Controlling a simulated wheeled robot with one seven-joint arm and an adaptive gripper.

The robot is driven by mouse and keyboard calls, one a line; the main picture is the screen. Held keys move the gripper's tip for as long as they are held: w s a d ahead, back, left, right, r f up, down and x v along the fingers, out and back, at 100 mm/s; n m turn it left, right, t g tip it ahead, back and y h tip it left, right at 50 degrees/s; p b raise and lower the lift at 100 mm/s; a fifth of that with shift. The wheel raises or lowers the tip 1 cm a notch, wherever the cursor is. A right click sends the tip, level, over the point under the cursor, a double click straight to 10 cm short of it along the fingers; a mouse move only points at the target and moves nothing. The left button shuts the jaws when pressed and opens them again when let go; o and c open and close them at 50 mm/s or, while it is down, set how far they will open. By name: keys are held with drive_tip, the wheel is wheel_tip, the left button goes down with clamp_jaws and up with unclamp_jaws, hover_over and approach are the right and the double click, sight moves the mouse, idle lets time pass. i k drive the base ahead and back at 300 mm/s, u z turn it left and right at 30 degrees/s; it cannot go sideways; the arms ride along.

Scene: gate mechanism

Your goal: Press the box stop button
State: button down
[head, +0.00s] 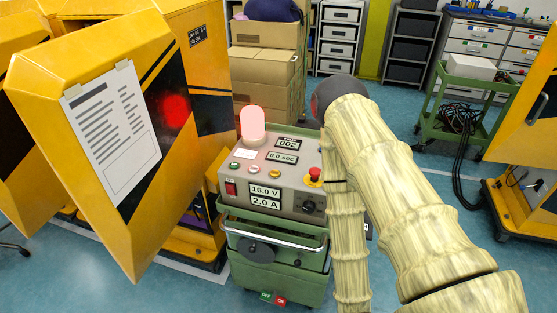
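The grey control box (290,205) stands on a green cart in the middle of the head view. A red mushroom-shaped button on a yellow base (314,175) sits on its top right, close to the left of my arm. It looks like the box stop button. My arm crosses in front of the box's right side and runs off the bottom edge. My gripper is not in view.
A pinkish-red lamp (252,125) stands on the box. The green cart (290,282) has a metal handle bar. A yellow gate panel (75,130) with a paper sheet is close at left; another yellow unit (530,130) is at right. Cardboard boxes (265,70) are stacked behind.

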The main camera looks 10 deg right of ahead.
sight(314, 172)
drive_tip(key=u, duration=0.8)
drive_tip(key=k, duration=0.8)
drive_tip(key=z, duration=1.05)
drive_tip(key=i, duration=0.5)
drive_tip(key=z, duration=0.1)
